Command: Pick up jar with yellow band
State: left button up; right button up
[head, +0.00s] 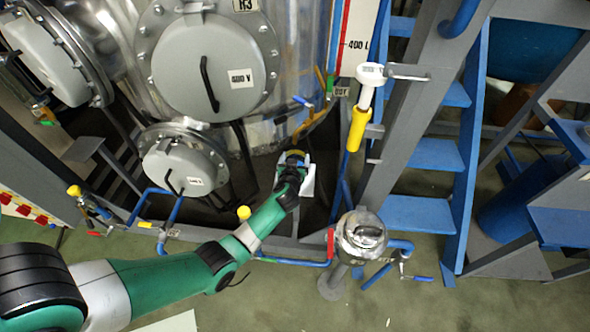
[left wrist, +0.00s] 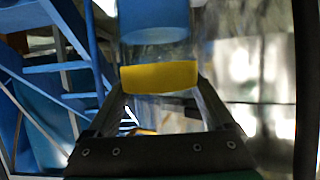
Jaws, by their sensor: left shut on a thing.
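The jar with the yellow band (left wrist: 160,77) is clear and fills the upper middle of the left wrist view. It has a blue part at its top, and the band goes around it. My left gripper (left wrist: 160,100) has one finger on each side of the jar, just at and below the band, and is shut on it. In the head view my left gripper (head: 293,165) is at the end of the green arm, in front of the steel vessel. The jar is mostly hidden there by the gripper and wrist. My right gripper is not in view.
A large steel vessel (head: 283,30) with round hatches (head: 209,70) stands behind. Blue pipes (head: 290,262) and a metal pot-like fitting (head: 360,235) lie near the arm. Blue stairs (head: 425,213) are at the right. Green floor (head: 270,305) is open in front.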

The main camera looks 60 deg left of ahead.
pick_arm(q)
grip_shut()
jog(key=shift+r, duration=0.1)
jog(key=shift+r+p, duration=0.35)
jog(key=shift+r, duration=0.1)
notch_tip(320, 180, up, 3)
jog(key=shift+r+p, duration=0.15)
jog(key=shift+p, duration=0.9)
jog(key=s+d+p, duration=0.7)
jog(key=s+d, duration=0.3)
jog(key=d, duration=0.5)
jog(key=shift+f+p, duration=0.35)
jog(key=shift+f, duration=0.05)
